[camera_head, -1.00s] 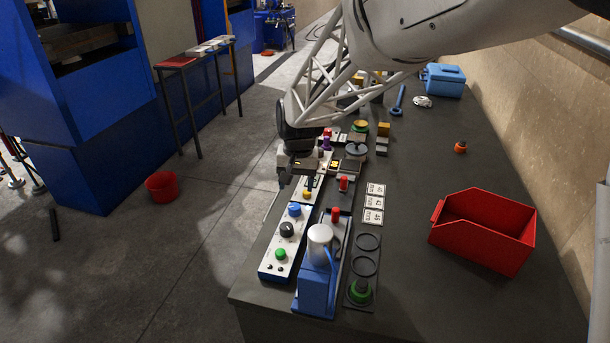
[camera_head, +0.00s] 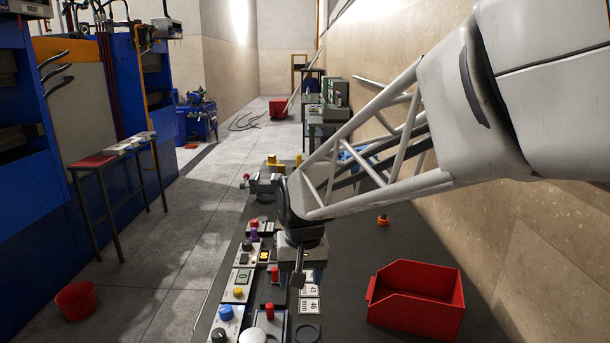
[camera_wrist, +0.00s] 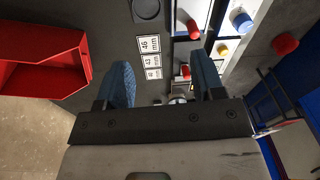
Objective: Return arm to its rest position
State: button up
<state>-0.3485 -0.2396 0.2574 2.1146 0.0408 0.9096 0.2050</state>
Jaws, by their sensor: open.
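My gripper (camera_head: 298,281) hangs over the dark workbench (camera_head: 345,285) in the head view, above the row of control panels and number plates. In the wrist view the two blue fingers of my gripper (camera_wrist: 163,85) are apart, with nothing between them. The number plates (camera_wrist: 150,57) lie on the bench below the fingers. My white lattice arm reaches in from the right in the head view and hides part of the bench behind it.
A red open bin (camera_head: 416,301) stands on the bench at right. Control panels with coloured buttons (camera_head: 238,292) line the left bench edge. A blue box (camera_head: 357,156) is partly hidden behind my arm. A red bucket (camera_head: 76,301) stands on the floor at left. Blue machines (camera_head: 30,215) are beyond the aisle.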

jog(key=s+d+r+m+t+h, duration=0.1)
jog(key=s+d, duration=1.8)
jog(key=s, duration=0.2)
jog(key=shift+s+d+r+m+t, duration=0.3)
jog(key=shift+s+r, duration=0.05)
